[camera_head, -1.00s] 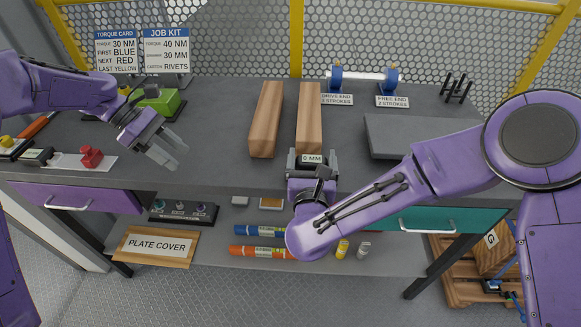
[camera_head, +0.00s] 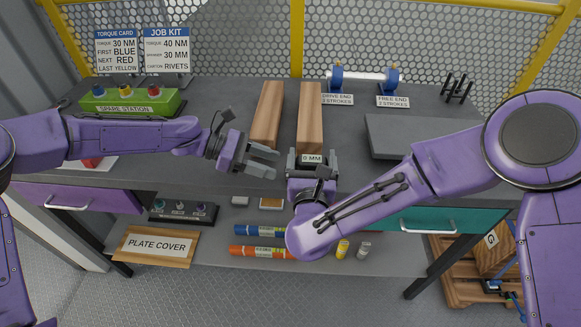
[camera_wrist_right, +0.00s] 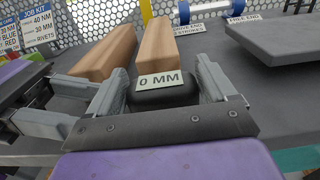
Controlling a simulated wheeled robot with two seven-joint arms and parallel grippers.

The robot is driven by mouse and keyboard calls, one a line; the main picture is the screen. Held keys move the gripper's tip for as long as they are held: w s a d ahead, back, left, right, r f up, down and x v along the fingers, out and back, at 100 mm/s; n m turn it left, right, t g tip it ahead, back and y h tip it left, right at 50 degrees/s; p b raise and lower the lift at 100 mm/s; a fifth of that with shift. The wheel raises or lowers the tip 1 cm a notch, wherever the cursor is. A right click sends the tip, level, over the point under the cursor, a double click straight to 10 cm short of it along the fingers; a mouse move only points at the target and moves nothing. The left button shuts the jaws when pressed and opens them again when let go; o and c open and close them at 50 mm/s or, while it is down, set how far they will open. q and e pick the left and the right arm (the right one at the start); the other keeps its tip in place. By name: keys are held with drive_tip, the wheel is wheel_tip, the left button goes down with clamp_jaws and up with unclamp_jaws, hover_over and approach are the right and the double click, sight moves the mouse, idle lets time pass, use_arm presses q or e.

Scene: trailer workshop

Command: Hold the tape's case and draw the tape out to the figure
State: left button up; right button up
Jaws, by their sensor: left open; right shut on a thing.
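The tape's case (camera_head: 312,159) is a small dark block with a white label reading 0 MM. It stands at the bench's front edge, and it also shows in the right wrist view (camera_wrist_right: 163,96). My right gripper (camera_head: 312,163) is shut on the case, one finger on each side. My left gripper (camera_head: 274,164) is open and empty, just left of the case, its fingers pointing right. In the right wrist view the left gripper (camera_wrist_right: 85,104) comes in from the left beside the right one. No drawn-out tape shows. The JOB KIT card (camera_head: 166,51) reads 40 NM, 30 MM and RIVETS.
Two wooden blocks, left (camera_head: 267,115) and right (camera_head: 310,112), lie behind the case. A green spare station (camera_head: 130,103) stands at the left. A grey slab (camera_head: 420,135) and a blue-ended roller (camera_head: 362,77) are at the right. The TORQUE CARD (camera_head: 117,52) stands back left.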

sight(311, 169)
use_arm(q)
drive_tip(key=x, duration=0.5)
drive_tip(key=shift+d+f, duration=0.1)
drive_tip(key=shift+d, duration=0.25)
drive_tip(key=c, duration=0.6)
drive_tip(key=shift+w+a, duration=0.1)
idle(0.7)
